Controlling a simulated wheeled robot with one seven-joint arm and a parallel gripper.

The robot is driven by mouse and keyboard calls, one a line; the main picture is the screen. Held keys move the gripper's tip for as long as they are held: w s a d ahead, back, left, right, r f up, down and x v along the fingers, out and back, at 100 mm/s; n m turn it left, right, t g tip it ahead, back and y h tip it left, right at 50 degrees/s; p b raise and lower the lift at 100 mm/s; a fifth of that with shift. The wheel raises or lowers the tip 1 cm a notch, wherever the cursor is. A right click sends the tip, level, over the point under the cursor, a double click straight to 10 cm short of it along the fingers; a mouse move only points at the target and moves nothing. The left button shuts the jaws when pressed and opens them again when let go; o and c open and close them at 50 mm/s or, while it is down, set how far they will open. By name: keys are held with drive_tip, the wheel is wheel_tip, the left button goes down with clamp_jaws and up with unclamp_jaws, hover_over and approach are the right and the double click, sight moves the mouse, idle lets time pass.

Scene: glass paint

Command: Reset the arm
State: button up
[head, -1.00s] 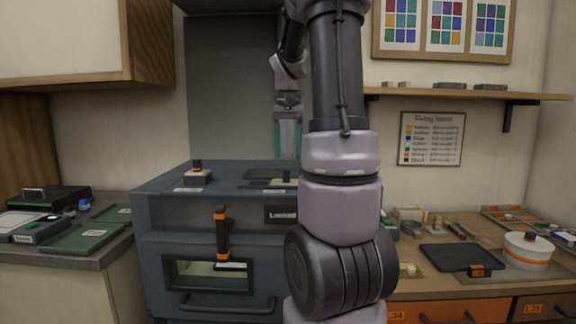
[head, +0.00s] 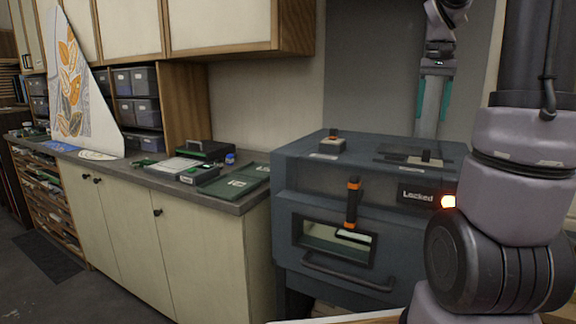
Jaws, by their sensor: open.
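My arm (head: 520,140) rises at the right of the head view, its lower links large and close to the camera. My gripper (head: 433,110) hangs pointing down above the back right of the kiln's top. It is open and I see nothing between its teal-padded fingers. Whether the fingertips touch anything behind the kiln's top edge is hard to tell.
Floor (head: 45,295) shows at lower left.

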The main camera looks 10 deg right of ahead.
drive_tip(key=s+a+n+t+y, duration=0.1)
drive_tip(key=s+a+t, duration=0.2)
drive_tip(key=s+a, duration=0.4)
drive_tip(key=s+a+n+t+y, duration=0.1)
drive_tip(key=s+a+t, duration=0.2)
drive_tip(key=s+a, duration=0.4)
drive_tip(key=a, duration=0.5)
drive_tip(key=shift+f+t, duration=0.2)
drive_tip(key=shift+t, duration=0.2)
drive_tip(key=shift+s, duration=0.1)
